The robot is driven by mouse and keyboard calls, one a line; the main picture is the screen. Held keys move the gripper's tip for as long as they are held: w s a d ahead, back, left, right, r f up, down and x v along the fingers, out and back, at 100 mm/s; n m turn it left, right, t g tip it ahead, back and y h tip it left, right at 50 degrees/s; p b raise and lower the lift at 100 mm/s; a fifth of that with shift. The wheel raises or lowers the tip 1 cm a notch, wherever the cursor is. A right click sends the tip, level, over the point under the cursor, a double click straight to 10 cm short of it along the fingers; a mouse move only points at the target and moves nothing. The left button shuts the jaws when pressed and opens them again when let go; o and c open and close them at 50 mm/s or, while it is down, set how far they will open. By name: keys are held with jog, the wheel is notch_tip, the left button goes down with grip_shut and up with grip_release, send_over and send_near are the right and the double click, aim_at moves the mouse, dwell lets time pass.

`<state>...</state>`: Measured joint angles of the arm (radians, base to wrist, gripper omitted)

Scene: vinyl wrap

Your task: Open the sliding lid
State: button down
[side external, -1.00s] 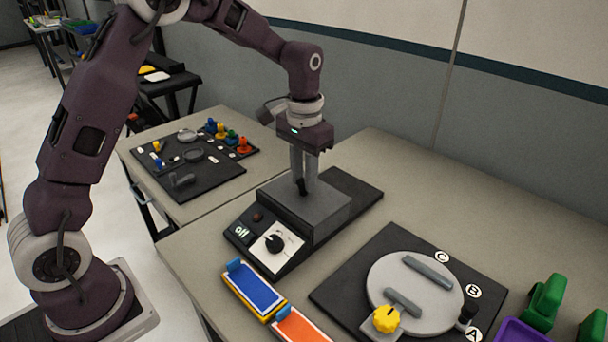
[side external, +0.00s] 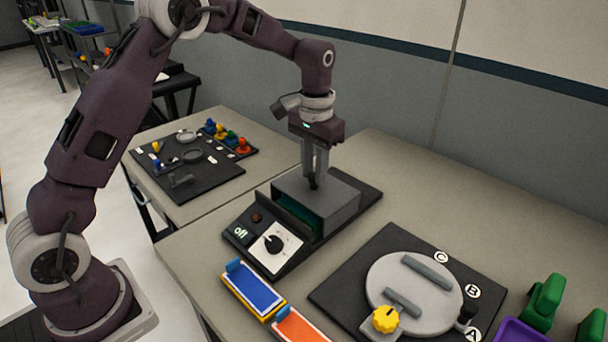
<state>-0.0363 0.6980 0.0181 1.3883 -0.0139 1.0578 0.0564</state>
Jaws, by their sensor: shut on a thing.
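The sliding lid (side external: 335,203) is a grey box-shaped cover on a black base (side external: 370,190) in the side external view. It sits toward the back of the base, and a dark opening with a green interior (side external: 297,216) shows at its front left. My gripper (side external: 314,184) points down onto the top of the lid and is shut on its small dark handle (side external: 314,182), which the fingers partly hide.
A control panel with a black knob (side external: 273,244) and an "off" label is at the base's front. A blue-topped tray (side external: 254,287), an orange-topped tray (side external: 300,328) and a round grey turntable (side external: 430,290) lie nearer. Bare table is right of the base.

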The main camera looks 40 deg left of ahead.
jog(key=w, duration=0.9)
jog(key=shift+w, duration=0.2)
jog(key=c, duration=1.2)
grip_release()
jog(key=shift+o, duration=0.2)
